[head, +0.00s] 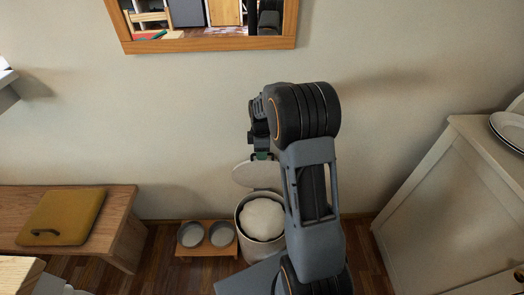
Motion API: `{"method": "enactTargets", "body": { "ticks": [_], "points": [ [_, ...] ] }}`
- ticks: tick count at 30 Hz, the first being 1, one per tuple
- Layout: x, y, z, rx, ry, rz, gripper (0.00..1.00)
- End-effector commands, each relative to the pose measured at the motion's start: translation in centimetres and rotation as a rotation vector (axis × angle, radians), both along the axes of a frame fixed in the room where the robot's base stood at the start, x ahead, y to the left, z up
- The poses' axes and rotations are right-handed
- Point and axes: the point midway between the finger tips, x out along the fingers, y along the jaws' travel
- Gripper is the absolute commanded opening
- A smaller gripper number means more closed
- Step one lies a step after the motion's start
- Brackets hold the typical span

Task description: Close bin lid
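The bin (241,222) is a round pale container on the floor against the wall. A white, puffy filling shows inside its open top. Its pale oval lid (250,176) stands raised behind the opening, tilted up toward the wall. My gripper (262,157) hangs just above the lid's upper edge, with a small green part at its tip. I cannot tell whether it touches the lid or whether its fingers are apart. My own arm covers the right side of the bin and part of the lid's right side.
A low wooden stand with two bowls (191,234) sits left of the bin. A wooden bench (120,215) with a yellow cushion (62,217) is further left. A pale cabinet (450,215) with plates (512,128) stands right. A framed mirror (210,44) hangs above.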

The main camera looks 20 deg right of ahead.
Motion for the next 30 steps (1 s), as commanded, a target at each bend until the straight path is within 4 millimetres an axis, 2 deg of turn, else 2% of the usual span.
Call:
{"method": "enactTargets", "body": {
  "ticks": [2,14,24,30],
  "points": [
    [0.00,0.00,0.01,0.000,0.000,0.000,0.38],
    [0.00,0.00,0.03,0.000,0.000,0.000,0.00],
    [0.00,-0.32,0.02,0.000,0.000,-0.001,0.00],
    [-0.31,0.58,-0.31,-0.010,-0.021,0.007,0.00]
  ]
}}
